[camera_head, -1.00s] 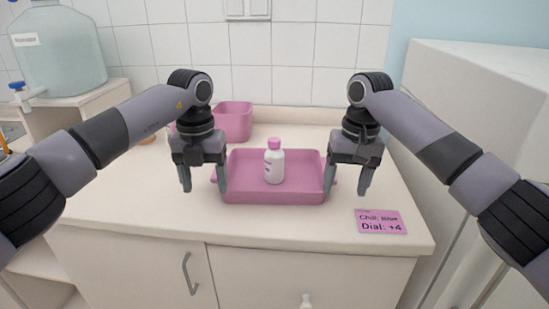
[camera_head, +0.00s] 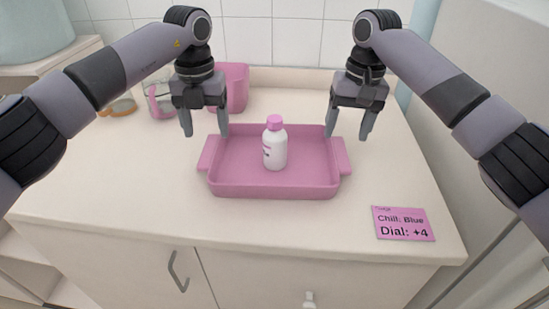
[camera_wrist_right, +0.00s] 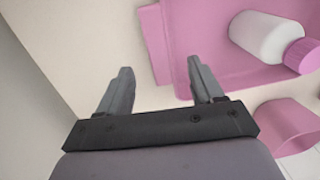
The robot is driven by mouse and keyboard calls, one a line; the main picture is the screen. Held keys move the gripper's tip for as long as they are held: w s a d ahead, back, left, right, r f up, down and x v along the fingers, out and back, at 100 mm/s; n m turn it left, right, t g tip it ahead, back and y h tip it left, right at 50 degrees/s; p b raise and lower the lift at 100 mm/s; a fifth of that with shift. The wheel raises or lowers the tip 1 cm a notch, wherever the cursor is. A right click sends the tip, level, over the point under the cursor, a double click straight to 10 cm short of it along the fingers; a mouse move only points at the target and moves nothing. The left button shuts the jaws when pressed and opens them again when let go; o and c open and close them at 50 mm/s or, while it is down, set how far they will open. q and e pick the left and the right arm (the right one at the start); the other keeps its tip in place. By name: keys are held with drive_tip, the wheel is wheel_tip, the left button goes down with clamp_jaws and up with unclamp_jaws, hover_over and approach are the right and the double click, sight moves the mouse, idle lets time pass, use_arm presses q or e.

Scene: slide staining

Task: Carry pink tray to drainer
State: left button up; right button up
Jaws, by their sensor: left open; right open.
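The pink tray (camera_head: 272,190) lies flat on the counter, with a handle on its left and right ends. A white bottle with a pink cap (camera_head: 275,150) stands upright in it. My left gripper (camera_head: 205,134) is open and empty above the tray's back left side. My right gripper (camera_head: 350,136) is open and empty above its back right side. In the right wrist view the right gripper's fingers (camera_wrist_right: 160,85) are spread near the tray (camera_wrist_right: 190,35), holding nothing. No drainer can be made out.
A pink card (camera_head: 403,224) lies at the counter's front right. The counter (camera_head: 110,170) left of the tray is clear.

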sight(210, 149)
use_arm(q)
drive_tip(key=shift+f, duration=3.6)
use_arm(e)
drive_tip(key=shift+w+a+f, duration=0.1)
drive_tip(key=shift+a+f, duration=0.05)
drive_tip(key=shift+f, duration=1.65)
drive_tip(key=shift+a+f, duration=0.15)
drive_tip(key=shift+f, duration=1.6)
use_arm(q)
drive_tip(key=shift+r, duration=0.1)
clamp_jaws()
use_arm(e)
clamp_jaws()
